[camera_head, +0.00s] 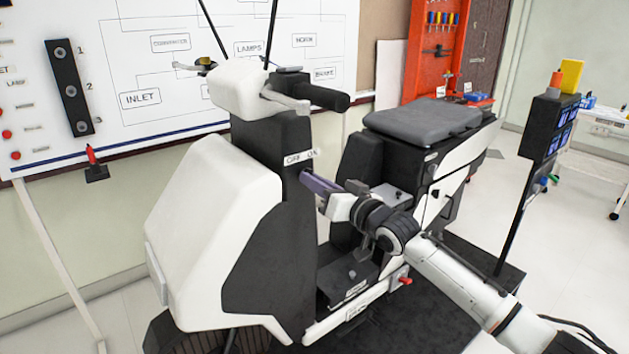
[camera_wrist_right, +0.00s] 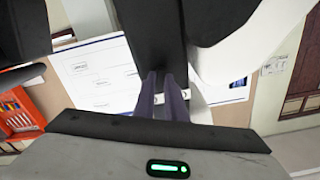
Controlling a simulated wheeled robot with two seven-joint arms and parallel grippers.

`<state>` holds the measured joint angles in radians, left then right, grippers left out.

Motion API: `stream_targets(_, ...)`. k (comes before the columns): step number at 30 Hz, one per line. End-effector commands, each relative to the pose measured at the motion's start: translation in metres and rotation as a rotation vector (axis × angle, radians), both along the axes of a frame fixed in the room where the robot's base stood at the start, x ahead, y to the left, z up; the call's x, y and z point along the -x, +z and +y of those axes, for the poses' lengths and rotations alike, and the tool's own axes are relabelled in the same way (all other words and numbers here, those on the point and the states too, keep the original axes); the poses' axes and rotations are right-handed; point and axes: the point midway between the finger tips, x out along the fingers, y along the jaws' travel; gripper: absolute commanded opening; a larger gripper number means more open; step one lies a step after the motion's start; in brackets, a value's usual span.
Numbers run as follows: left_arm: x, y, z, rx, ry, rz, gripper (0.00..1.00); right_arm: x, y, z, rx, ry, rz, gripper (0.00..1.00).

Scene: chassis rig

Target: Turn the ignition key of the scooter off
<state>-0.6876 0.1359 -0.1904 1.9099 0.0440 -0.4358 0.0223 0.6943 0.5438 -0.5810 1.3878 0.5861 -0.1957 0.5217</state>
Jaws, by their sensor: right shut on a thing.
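The scooter (camera_head: 205,215) stands upright, with a white front shield, a dark steering column (camera_head: 262,200) and black grips. An OFF/ON label (camera_head: 300,157) sits on the column's rider side. My right gripper (camera_head: 308,180) reaches in from the right with its purple-grey fingers against the column, just below the label. It is shut on the ignition key, which the fingers hide, so I cannot tell the key's angle. In the right wrist view the fingers (camera_wrist_right: 166,82) are close together, with their tips at the dark column. My left gripper is not in view.
The handlebar grip (camera_head: 322,97) is above my right gripper, and the grey seat (camera_head: 425,120) is behind it. A dark panel on a stand (camera_head: 549,125) is at the right. A whiteboard (camera_head: 150,60) stands behind the scooter.

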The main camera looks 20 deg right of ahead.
Motion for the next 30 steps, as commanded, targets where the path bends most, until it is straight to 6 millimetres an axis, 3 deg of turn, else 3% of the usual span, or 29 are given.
stream_targets(15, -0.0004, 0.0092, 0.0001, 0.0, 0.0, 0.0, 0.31, 0.0, 0.0001, -0.0006, 0.294, -0.001, -0.105, 0.0)
stream_targets(30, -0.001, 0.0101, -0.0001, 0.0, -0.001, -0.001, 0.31, 0.0001, -0.0007, -0.0004, 0.339, 0.0, -0.122, 0.0)
